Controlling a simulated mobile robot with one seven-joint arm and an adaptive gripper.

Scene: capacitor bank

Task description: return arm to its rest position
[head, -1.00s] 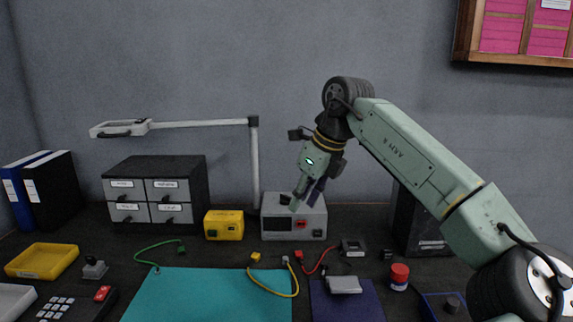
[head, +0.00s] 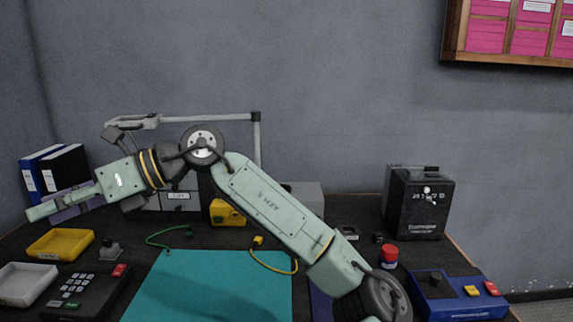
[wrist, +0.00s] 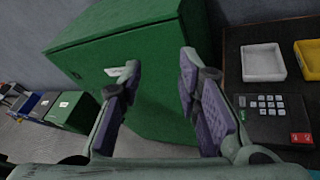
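My arm stretches across the front of the bench to the left in the head view, its elbow bent above the teal mat (head: 215,285). My gripper (head: 45,213) points left, over the area behind the yellow tray. In the wrist view my gripper (wrist: 160,62) is open, with its two purple-padded fingers apart and nothing between them. A large green cabinet (wrist: 115,60) shows beyond the fingers; I cannot tell how far off it is.
The yellow tray (head: 62,245), white tray (head: 25,284) and keypad unit (head: 85,293) lie at the left. Blue and black binders (head: 62,168) stand behind. A lamp arm (head: 210,118) spans the back. A black box (head: 418,205) and blue control box (head: 455,300) are at the right.

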